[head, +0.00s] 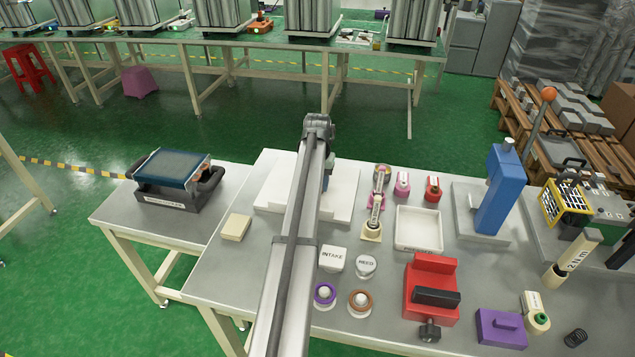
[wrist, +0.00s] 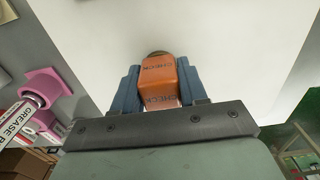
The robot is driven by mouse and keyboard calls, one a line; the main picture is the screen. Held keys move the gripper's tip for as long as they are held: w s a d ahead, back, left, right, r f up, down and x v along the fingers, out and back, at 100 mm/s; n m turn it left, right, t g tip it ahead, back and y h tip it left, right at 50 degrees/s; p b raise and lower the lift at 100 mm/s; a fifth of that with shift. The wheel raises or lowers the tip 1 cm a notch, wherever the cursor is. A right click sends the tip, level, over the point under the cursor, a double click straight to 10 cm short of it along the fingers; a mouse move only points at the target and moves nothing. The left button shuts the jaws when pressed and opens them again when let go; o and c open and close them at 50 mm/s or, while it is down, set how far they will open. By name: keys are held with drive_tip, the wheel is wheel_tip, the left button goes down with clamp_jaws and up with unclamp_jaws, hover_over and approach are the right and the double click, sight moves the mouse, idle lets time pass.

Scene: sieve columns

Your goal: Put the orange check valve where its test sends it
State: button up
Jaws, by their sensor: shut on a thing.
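The orange check valve, marked CHECK on two faces, shows in the wrist view (wrist: 158,82). My gripper (wrist: 160,90) is shut on it, with one blue finger on each side. A dark round end shows at the valve's far side. The valve is over the white stepped slab (head: 270,193), which also fills most of the wrist view (wrist: 225,35). I cannot tell whether the valve touches the slab. In the head view my arm hides the valve and most of my gripper.
To the right stand a white tray (head: 418,211), a blue press (head: 500,190) and a red vise (head: 418,272). In front are a white INTAKE block (head: 332,260), a round REED piece (head: 365,265) and two ringed pieces. A grease tube (head: 376,210) stands beside the slab.

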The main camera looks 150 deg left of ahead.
drive_tip(key=shift+f, duration=0.1)
drive_tip(key=o, duration=1.2)
wheel_tip(320, 180, up, 12)
